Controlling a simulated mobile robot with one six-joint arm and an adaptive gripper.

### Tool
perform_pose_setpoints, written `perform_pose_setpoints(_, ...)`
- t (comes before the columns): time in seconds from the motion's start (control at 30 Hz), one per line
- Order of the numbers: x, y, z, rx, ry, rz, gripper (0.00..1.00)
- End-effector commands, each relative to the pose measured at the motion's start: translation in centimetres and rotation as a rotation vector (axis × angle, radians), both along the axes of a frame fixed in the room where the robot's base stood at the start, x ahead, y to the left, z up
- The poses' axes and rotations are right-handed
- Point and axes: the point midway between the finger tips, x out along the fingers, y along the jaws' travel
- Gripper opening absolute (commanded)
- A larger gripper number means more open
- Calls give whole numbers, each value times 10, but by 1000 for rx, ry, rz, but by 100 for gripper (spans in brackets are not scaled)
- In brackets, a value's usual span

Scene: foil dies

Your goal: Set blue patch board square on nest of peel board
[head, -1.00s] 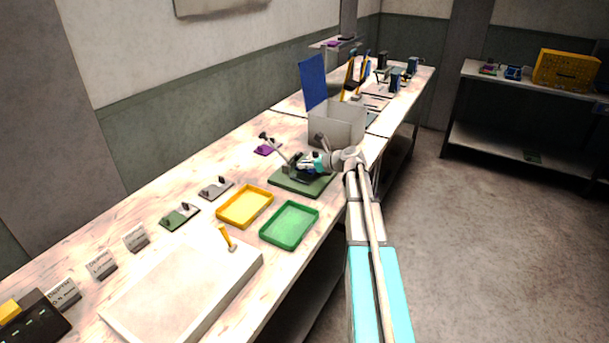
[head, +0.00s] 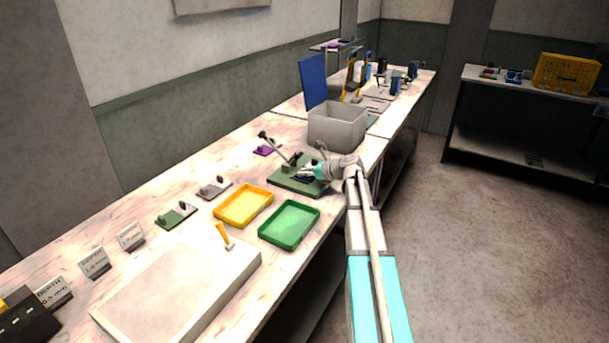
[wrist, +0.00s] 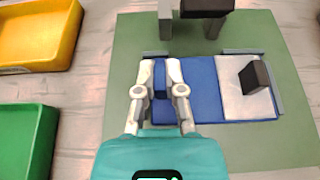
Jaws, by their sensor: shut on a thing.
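The peel board is a green base (wrist: 225,150) with low grey rails (wrist: 243,51) forming its nest; in the head view the base (head: 285,184) sits on the bench with a lever standing at its back. The blue patch board (wrist: 205,88) lies between the rails, its edges looking about parallel to them. It carries a white patch (wrist: 232,100) with a dark block (wrist: 255,77) at the right. My gripper (wrist: 160,76) is shut on an upright blue grip at the board's left part. Whether the board rests fully flat cannot be told. The gripper (head: 314,171) also shows in the head view.
A yellow tray (head: 244,206) and a green tray (head: 290,225) stand left of the peel board. A grey box (head: 338,127) with a raised blue panel stands behind it. A dark lever part (wrist: 206,7) overhangs the nest's far side.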

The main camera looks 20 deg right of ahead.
Motion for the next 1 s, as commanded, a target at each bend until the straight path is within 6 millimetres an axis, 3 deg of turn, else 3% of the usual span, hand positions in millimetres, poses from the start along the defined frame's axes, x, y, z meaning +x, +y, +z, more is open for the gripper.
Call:
perform_pose_setpoints(0.3, 0, 0, -4, 0, 0, 0, 0)
perform_pose_setpoints(0.33, 0, 0, -3, 0, 0, 0, 18)
perform_pose_setpoints(0.5, 0, 0, -3, 0, 0, 0, 47)
perform_pose_setpoints(1.0, 0, 0, 1, 0, 0, 0, 47)
